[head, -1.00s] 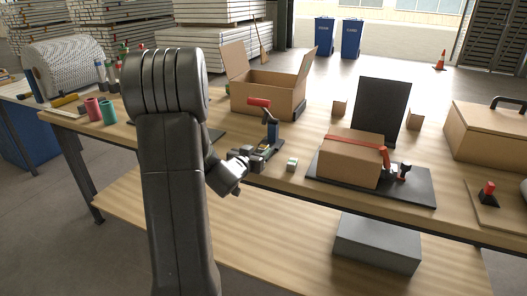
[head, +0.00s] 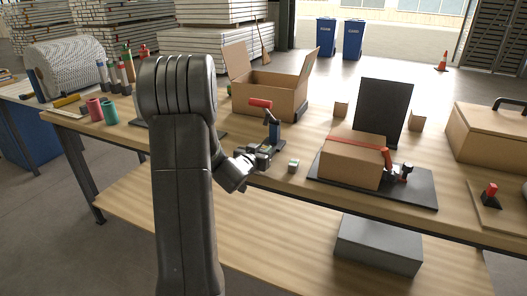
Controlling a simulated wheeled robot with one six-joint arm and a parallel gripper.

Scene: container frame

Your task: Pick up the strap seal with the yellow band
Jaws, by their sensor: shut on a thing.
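My gripper (head: 247,164) is over the workbench (head: 330,205), just left of and in front of a dark tool with a red handle (head: 262,104). Its jaws are small in this view and partly hidden by my own wrist. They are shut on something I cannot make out. A small pale block with a greenish band (head: 293,166) stands on the bench, right of my gripper and apart from it. A small yellow-green patch shows at the tool's base, beside the jaws. I cannot clearly make out a strap seal with a yellow band.
A closed carton with a red strap (head: 352,160) sits on a black plate (head: 420,190) to the right. An open carton (head: 265,98) stands behind the tool. Pink and teal spools (head: 95,109) are at the left. Bare wood lies along the bench's front edge.

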